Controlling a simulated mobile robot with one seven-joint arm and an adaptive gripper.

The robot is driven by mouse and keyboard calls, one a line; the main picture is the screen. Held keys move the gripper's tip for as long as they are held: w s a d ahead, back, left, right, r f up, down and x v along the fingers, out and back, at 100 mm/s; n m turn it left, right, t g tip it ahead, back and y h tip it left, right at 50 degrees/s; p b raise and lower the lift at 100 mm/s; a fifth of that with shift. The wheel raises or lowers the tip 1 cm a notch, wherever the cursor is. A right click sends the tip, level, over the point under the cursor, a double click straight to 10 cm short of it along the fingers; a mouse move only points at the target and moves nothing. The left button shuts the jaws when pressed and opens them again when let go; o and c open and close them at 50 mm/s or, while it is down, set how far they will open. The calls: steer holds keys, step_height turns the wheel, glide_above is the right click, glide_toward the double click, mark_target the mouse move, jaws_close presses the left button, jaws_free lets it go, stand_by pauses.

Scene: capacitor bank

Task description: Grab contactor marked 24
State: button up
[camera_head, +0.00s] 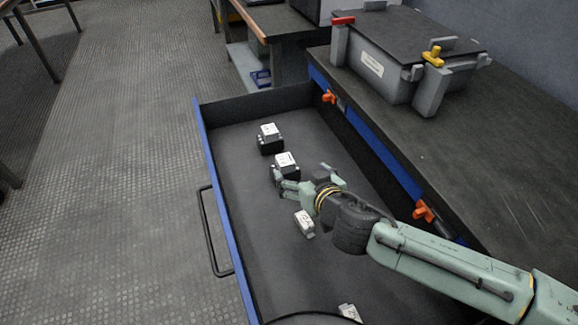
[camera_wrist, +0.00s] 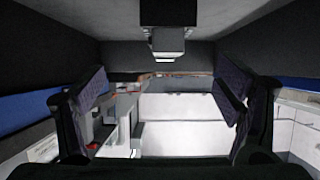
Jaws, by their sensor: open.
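Several contactors stand or lie in the open drawer, and I cannot read their marks, so I cannot tell which is 24. One black and white contactor (camera_head: 285,161) is right by my gripper (camera_head: 281,180). Another (camera_head: 268,138) stands farther back. A whitish one (camera_head: 305,223) lies nearer, beside my wrist. In the wrist view my gripper (camera_wrist: 168,108) has its two fingers wide apart with nothing held between them. A dark block with a pale face (camera_wrist: 168,40), seemingly a contactor, shows at the top middle, beyond the fingertips.
The drawer (camera_head: 240,285) has a blue front edge and dark walls. A pale piece (camera_head: 349,312) lies at its near end. A grey lidded case (camera_head: 390,70) stands on the dark worktop (camera_head: 500,150) at right. Orange handles (camera_head: 423,211) stick out along the worktop's edge.

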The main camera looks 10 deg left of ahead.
mark_target(288, 167)
steer(key=b, duration=0.1)
steer(key=f+b, duration=0.1)
steer(key=shift+w+a+f+b, duration=0.15)
steer(key=shift+w+a+b, duration=0.1)
steer(key=shift+w+b, duration=0.1)
steer(key=w+a+b, duration=0.1)
steer(key=b, duration=0.2)
steer(key=shift+a+f, duration=0.1)
steer(key=shift+f, duration=0.1)
steer(key=shift+w+a+f, duration=0.15)
steer(key=shift+w+a, duration=0.2)
steer(key=shift+w, duration=0.2)
steer(key=shift+w+a+f, duration=0.1)
steer(key=shift+w+a, duration=0.2)
steer(key=shift+w, duration=0.2)
steer(key=x, duration=0.4)
steer(key=shift+s+a+f, duration=0.25)
steer(key=shift+f, duration=0.1)
steer(key=shift+w+a+f, duration=0.25)
steer(key=shift+w, duration=0.15)
steer(key=shift+c, duration=0.4)
steer(key=c, duration=1.5)
